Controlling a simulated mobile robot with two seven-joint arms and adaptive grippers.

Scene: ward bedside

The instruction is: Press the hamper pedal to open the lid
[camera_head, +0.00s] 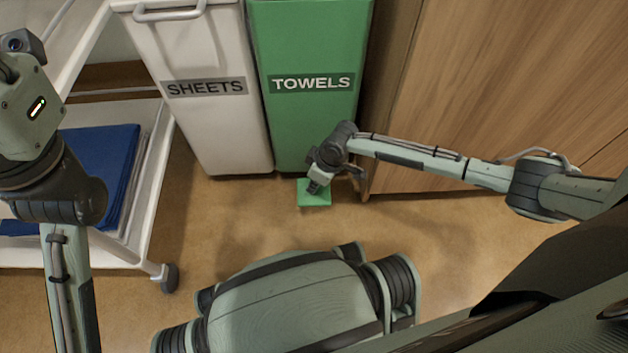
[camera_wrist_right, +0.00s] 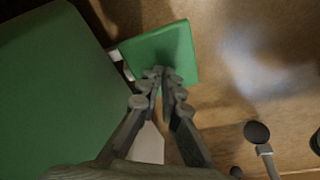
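The green hamper (camera_head: 312,130) labelled TOWELS stands against the wooden cabinet; its top and lid are outside the head view. Its flat green pedal (camera_head: 316,199) sticks out low at the front, and it also shows in the right wrist view (camera_wrist_right: 172,48). My right gripper (camera_head: 314,187) points down over the pedal. In the right wrist view its fingertips (camera_wrist_right: 160,74) are together with nothing between them and overlap the pedal's near edge. Whether they touch it I cannot tell. My left arm shows at the left, but its gripper is not in view.
A white hamper (camera_head: 215,125) labelled SHEETS stands directly left of the green one. A white cart (camera_head: 158,190) with folded blue cloth (camera_head: 105,165) is at the left. A wooden cabinet (camera_head: 510,80) is on the right. The floor (camera_head: 225,220) before the hampers is clear.

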